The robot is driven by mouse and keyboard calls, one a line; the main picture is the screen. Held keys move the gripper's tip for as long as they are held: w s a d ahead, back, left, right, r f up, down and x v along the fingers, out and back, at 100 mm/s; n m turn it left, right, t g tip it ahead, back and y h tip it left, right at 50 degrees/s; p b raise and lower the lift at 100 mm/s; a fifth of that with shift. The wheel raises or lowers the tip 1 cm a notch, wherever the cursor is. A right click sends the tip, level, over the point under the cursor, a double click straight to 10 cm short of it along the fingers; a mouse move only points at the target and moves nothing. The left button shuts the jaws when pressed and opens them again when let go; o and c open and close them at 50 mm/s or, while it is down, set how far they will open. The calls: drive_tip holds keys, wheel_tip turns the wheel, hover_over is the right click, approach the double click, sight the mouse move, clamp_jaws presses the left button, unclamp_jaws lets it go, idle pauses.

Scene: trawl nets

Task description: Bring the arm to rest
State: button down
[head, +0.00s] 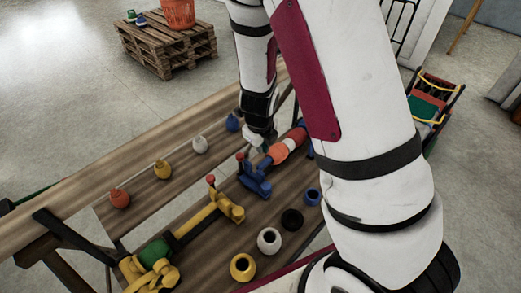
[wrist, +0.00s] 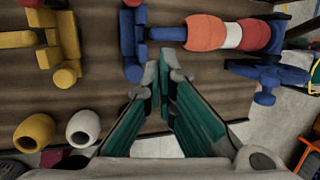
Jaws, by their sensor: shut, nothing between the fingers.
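My arm crosses the right half of the head view and reaches down to the wooden bench (head: 180,190). My gripper (head: 262,142) is low over the bench near its far end, partly hidden by my own wrist. In the wrist view my gripper (wrist: 164,82) shows two green-padded fingers with their tips together and nothing held. A blue clamp (wrist: 132,45) is just beyond the fingertips, with a red and white roller (wrist: 230,34) to its right; I cannot tell whether the fingers touch the clamp.
A yellow clamp (head: 210,210) stands nearer on the bench. Small red (head: 119,197), yellow (head: 162,169), white (head: 200,144) and blue (head: 233,122) floats line the left plank. A pallet (head: 165,45) bears an orange basket (head: 179,13).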

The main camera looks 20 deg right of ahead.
drive_tip(key=shift+r, duration=0.25)
